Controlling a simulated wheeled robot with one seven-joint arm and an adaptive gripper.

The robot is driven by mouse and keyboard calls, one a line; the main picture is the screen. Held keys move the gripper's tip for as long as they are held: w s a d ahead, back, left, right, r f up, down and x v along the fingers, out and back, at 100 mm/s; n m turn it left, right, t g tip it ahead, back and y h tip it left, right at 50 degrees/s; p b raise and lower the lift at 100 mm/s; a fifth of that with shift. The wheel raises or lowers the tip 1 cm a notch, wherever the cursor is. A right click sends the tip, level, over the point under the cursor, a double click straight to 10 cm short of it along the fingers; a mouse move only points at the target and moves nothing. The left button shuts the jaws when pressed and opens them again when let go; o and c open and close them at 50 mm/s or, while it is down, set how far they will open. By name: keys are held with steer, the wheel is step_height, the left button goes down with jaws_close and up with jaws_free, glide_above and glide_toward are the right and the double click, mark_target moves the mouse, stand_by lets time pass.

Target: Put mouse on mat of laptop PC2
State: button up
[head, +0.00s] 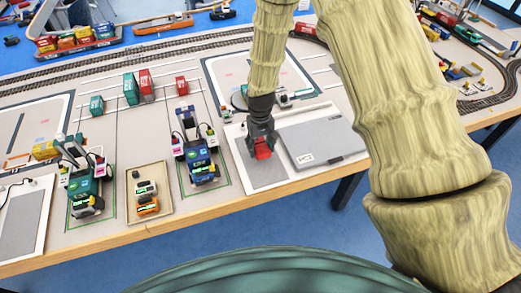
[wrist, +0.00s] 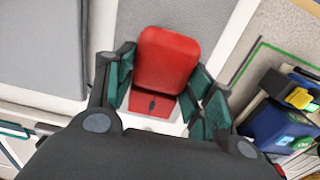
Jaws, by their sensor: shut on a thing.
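The red mouse (head: 263,150) is held between the fingertips of my gripper (head: 262,138). In the wrist view the mouse (wrist: 167,60) sits between the two fingers (wrist: 160,88), which are shut on it. The grey mat (head: 264,175) lies on a white board, left of the closed grey laptop (head: 318,138) whose label seems to read PC2. The mouse is over the mat; I cannot tell whether it touches. The mat also shows behind the mouse in the wrist view (wrist: 190,13), with the laptop at left (wrist: 42,40).
A blue crane model (head: 200,160) stands just left of the board. A shallow tray (head: 165,203) with small vehicles and a teal crane model (head: 84,185) are farther left. Red and green containers (head: 130,88) stand behind. The table's front edge (head: 200,212) is close.

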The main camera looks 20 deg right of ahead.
mark_target(260, 152)
steer(key=shift+f+p, duration=0.8)
steer(key=shift+f, duration=0.9)
steer(key=shift+f, duration=0.15)
steer(key=o, duration=1.1)
steer(key=shift+c, duration=0.2)
steer(key=shift+r+b, duration=1.9)
steer(key=shift+r, duration=4.25)
